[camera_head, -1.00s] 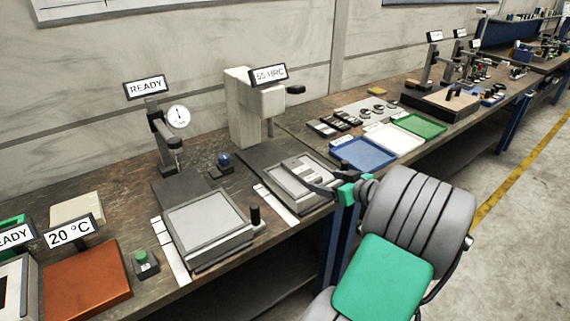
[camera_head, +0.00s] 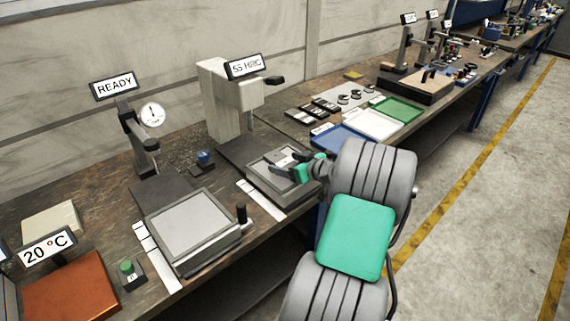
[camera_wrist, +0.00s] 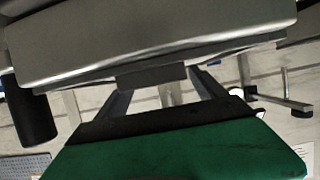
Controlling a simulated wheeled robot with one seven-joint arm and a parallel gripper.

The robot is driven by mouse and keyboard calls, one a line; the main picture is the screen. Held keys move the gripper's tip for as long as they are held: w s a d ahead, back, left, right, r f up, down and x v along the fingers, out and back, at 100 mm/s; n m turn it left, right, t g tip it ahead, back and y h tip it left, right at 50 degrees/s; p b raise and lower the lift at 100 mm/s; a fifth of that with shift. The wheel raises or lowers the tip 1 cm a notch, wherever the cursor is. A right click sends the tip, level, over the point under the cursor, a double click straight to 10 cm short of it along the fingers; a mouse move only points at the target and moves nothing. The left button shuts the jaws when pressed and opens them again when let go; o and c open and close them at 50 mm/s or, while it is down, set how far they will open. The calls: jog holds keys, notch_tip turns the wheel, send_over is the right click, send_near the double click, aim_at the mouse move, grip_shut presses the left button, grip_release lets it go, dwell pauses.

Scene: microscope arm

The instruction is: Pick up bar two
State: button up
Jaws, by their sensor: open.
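My gripper (camera_head: 284,165) is open at the hardness tester's square plate (camera_head: 262,168), under the "55 HRC" sign. A pale bar-like piece (camera_head: 282,159) shows on that plate by the fingers, partly hidden by them. I cannot read any number on it, so I cannot tell whether it is bar two. In the wrist view a wide grey metal slab fills the top, and a small dark block (camera_wrist: 151,77) shows between my gripper's fingers (camera_wrist: 160,85). I cannot tell whether the fingers touch it.
Several dark bars (camera_head: 311,110) lie behind the blue tray (camera_head: 342,140), beside white (camera_head: 374,123) and green (camera_head: 398,109) trays. A dial gauge stand (camera_head: 135,130) and a plate with a black knob (camera_head: 241,213) stand left. The tester column (camera_head: 222,105) rises behind my gripper.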

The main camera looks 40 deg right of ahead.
grip_shut()
dwell(0.8)
jog(key=shift+d+r, duration=0.15)
jog(key=shift+r, duration=0.05)
